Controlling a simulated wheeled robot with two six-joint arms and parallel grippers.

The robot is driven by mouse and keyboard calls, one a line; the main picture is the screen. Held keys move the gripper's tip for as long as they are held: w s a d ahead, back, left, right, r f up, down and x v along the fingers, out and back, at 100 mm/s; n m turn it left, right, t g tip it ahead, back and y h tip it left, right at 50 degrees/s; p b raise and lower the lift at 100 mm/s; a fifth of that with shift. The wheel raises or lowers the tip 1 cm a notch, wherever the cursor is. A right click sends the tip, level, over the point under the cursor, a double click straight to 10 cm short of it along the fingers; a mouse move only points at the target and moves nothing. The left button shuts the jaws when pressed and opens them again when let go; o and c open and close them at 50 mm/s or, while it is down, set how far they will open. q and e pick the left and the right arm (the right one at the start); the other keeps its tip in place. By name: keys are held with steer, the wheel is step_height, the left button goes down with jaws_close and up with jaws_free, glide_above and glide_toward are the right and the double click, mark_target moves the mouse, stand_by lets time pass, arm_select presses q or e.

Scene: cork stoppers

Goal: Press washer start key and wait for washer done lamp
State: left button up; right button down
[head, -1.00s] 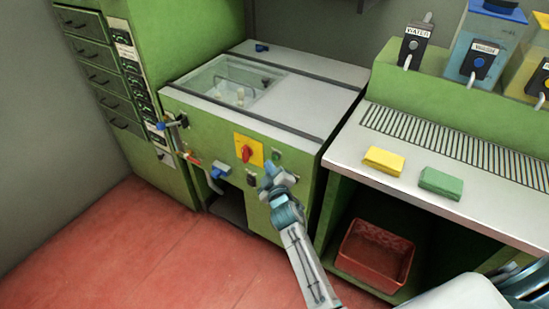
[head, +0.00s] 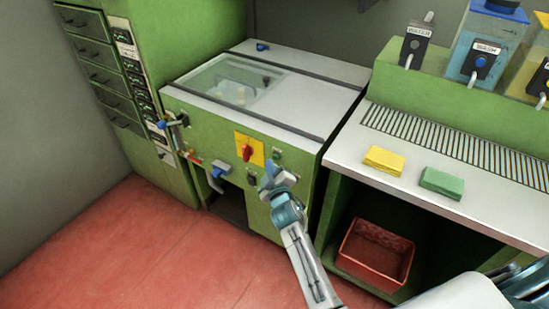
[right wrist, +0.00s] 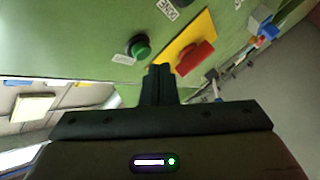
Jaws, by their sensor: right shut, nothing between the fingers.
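The washer (head: 285,105) is a green cabinet with a grey top and a glass window (head: 225,85). Its start key is a round green button, seen in the head view (head: 277,155) and in the right wrist view (right wrist: 140,47), beside a small white label (right wrist: 123,59). My right gripper (head: 267,178) is just in front of the panel. In the right wrist view its closed fingertips (right wrist: 160,68) are empty, a little below and right of the green button. Contact is not visible. I cannot make out a lit done lamp. My left gripper is not in view.
A yellow plate with a red switch (head: 247,152) sits left of the button. Pipes and valves (head: 175,122) stick out at the washer's left. At right is a counter with yellow (head: 384,160) and green (head: 441,183) sponges, above a red bin (head: 375,255).

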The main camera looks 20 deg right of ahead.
steer(key=shift+w+d, duration=0.1)
stand_by(0.7)
steer(key=shift+w+d, duration=0.2)
steer(key=shift+d, duration=0.05)
steer(key=shift+w+d, duration=0.25)
steer(key=shift+d, duration=0.05)
stand_by(0.8)
stand_by(0.4)
steer(key=shift+s+a, duration=0.55)
steer(key=shift+a, duration=0.1)
steer(key=s+a, duration=0.1)
steer(key=a, duration=0.1)
steer(key=s+a, duration=0.2)
stand_by(0.3)
steer(key=shift+f, duration=0.1)
stand_by(0.6)
